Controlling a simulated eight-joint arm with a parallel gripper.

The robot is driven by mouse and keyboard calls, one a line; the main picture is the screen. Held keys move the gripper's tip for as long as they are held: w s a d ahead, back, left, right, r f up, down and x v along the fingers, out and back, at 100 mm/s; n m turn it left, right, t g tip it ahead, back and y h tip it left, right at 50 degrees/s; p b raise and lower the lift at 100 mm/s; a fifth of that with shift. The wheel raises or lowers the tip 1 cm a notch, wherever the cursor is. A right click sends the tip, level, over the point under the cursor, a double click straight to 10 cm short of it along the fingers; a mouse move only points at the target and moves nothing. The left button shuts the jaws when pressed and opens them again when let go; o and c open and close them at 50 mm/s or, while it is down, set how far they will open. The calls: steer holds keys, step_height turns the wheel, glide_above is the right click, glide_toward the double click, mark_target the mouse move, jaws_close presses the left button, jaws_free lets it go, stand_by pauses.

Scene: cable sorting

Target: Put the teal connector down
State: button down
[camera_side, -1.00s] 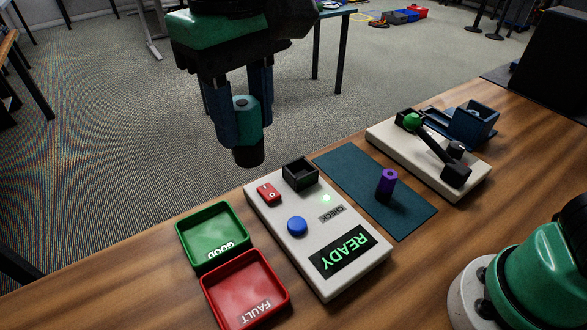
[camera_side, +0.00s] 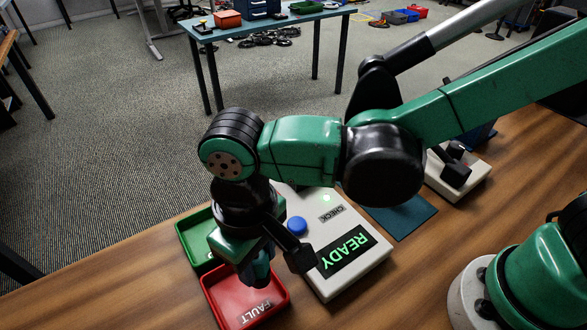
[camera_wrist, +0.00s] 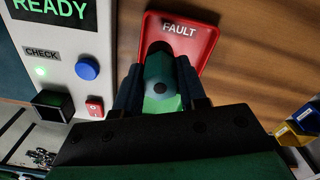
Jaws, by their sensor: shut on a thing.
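The teal connector (camera_wrist: 160,72) is between the two dark blue fingers of my gripper (camera_wrist: 160,88) in the wrist view, and the gripper is shut on it. The red FAULT tray (camera_wrist: 203,28) lies below and beyond the connector in that view. In the side view my gripper (camera_side: 258,272) points down over the back part of the red FAULT tray (camera_side: 276,313). The connector's lower end looks dark against the red tray floor. I cannot tell whether it touches the floor.
The green tray (camera_side: 190,240) is behind the red one, partly hidden by my gripper. The white check box (camera_side: 335,225) with a blue button (camera_side: 297,226) and a READY display (camera_side: 350,251) stands close on the right.

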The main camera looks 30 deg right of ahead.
mark_target(260, 275)
steer(key=shift+f, duration=2.1)
steer(key=shift+f, duration=0.1)
steer(key=shift+c, duration=2.4)
jaws_free()
step_height(260, 275, up, 12)
steer(key=w+d+m+t, duration=0.2)
steer(key=d+t, duration=0.1)
steer(key=d, duration=0.9)
steer(key=w+d+f+m+t, duration=0.1)
steer(key=d+t, duration=0.3)
steer(key=d, duration=0.8)
steer(key=shift+w+d+f+m, duration=0.2)
steer(key=shift+w+m, duration=0.25)
steer(key=shift+m, duration=0.35)
